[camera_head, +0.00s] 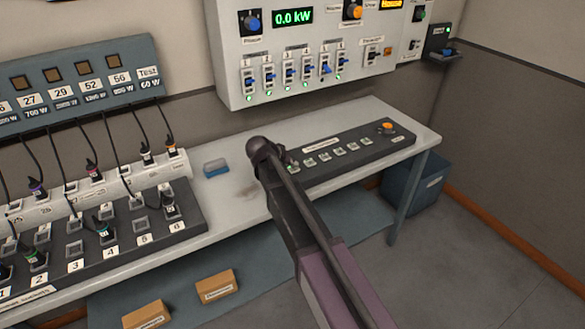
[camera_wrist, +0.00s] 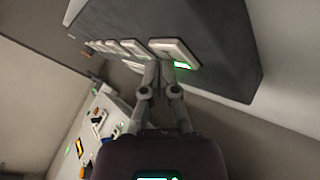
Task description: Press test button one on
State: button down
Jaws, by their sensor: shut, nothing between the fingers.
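The dark grey button box (camera_head: 322,162) lies on the bench, with a row of small pale buttons along it. The leftmost button (camera_head: 293,168) shows a green light beside my arm's end; the button labels are too small to read. In the wrist view, the box (camera_wrist: 215,30) fills the top and its nearest white button (camera_wrist: 174,48) has a lit green strip (camera_wrist: 184,65). My gripper (camera_wrist: 160,66) is shut and empty, its fingertips at this button's edge. I cannot tell whether they touch it. In the head view, my arm hides the fingers and the box's left end.
An orange knob (camera_head: 387,127) is at the box's right end. A wall panel (camera_head: 300,95) with several blue faders hangs behind the bench (camera_head: 240,186). A blue-grey block (camera_head: 215,167) lies left of my arm. A dark socket board (camera_head: 185,212) with cables stands further left.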

aim_at(293, 169)
jog(key=shift+r, duration=0.35)
notch_tip(293, 169, up, 6)
jog(key=p, duration=0.6)
dwell(0.4)
jog(key=shift+w, duration=0.1)
dwell(2.0)
